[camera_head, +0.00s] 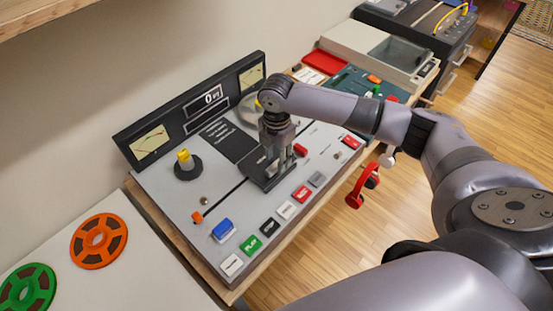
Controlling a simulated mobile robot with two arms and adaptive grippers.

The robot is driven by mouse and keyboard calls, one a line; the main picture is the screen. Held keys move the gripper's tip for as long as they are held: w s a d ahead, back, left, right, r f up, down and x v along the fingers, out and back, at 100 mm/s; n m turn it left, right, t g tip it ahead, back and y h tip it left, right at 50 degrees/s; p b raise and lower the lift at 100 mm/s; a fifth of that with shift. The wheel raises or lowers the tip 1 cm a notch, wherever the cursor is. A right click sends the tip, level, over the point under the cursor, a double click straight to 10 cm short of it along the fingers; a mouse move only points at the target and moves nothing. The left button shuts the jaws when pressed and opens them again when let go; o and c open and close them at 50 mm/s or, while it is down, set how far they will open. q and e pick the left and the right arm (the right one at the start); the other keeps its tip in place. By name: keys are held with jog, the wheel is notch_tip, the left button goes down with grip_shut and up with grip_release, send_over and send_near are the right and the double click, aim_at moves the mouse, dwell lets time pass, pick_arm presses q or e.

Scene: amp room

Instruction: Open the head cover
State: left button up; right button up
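The tape machine (185,205) has a light grey sloped top with a black meter panel along its back. A dark grey block that looks like the head cover (254,165) sits in the middle of this top. It looks down on the deck, but its hinge and edges are partly hidden. My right gripper (281,172) points down at the block's right part, its fingers at or just above it. I cannot tell whether they touch it or how far apart they are. My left gripper is out of view.
A yellow-topped knob (185,160), a blue switch (223,230) and a row of coloured buttons, including a green one (251,244), surround the block. Orange (99,241) and green (26,289) reels lie at left. Red headphones (356,188) hang at the table's front edge.

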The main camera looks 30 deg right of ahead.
jog(key=shift+f, duration=1.15)
jog(key=shift+c, duration=0.4)
grip_shut()
